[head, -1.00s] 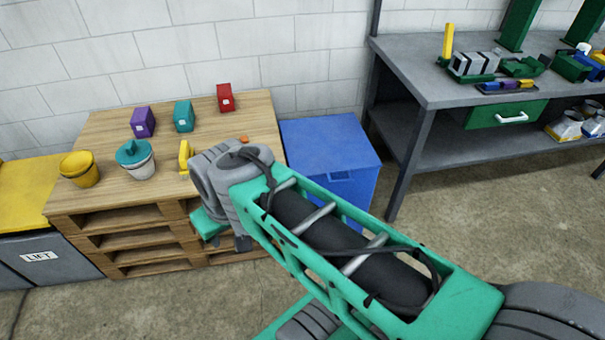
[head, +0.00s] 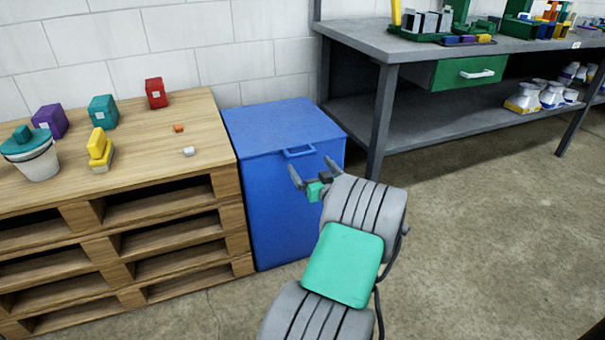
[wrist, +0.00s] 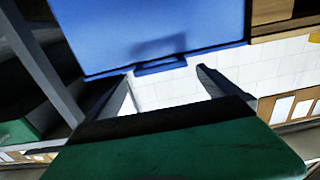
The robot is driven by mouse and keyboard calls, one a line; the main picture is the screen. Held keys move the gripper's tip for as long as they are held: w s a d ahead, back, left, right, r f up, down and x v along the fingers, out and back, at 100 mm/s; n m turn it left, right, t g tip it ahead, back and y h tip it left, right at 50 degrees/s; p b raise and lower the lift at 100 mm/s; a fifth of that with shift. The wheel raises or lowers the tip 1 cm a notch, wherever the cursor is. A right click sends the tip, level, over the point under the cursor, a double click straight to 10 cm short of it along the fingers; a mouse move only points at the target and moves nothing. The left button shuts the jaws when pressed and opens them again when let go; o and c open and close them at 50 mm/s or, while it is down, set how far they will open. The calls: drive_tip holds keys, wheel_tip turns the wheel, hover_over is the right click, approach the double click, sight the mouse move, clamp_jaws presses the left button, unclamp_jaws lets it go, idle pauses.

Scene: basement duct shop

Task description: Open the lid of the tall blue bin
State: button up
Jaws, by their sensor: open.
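The tall blue bin (head: 284,200) stands on the floor between the pallet stack and the grey workbench. Its flat blue lid (head: 275,125) is closed, with a blue handle (head: 300,152) on the front edge. My gripper (head: 312,172) is open and empty, just in front of the bin and near the handle. In the wrist view, the lid (wrist: 160,25) fills the top of the picture, and the handle (wrist: 160,65) lies beyond and between the fingers of my gripper (wrist: 165,82). I cannot tell the exact gap between fingers and handle.
The wooden pallet stack (head: 120,245) stands close on the bin's left, carrying small coloured boxes, a white bucket (head: 36,165) and a yellow item (head: 99,150). The grey workbench (head: 400,50) stands to the right. Concrete floor (head: 480,230) is clear at front right.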

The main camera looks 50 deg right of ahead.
sight(303, 155)
drive_tip(key=b+x, duration=0.1)
drive_tip(key=x, duration=0.6)
drive_tip(key=shift+w+d+r, duration=0.15)
drive_tip(key=shift+w+d, duration=0.05)
drive_tip(key=shift+w, duration=0.05)
drive_tip(key=shift+c, duration=0.2)
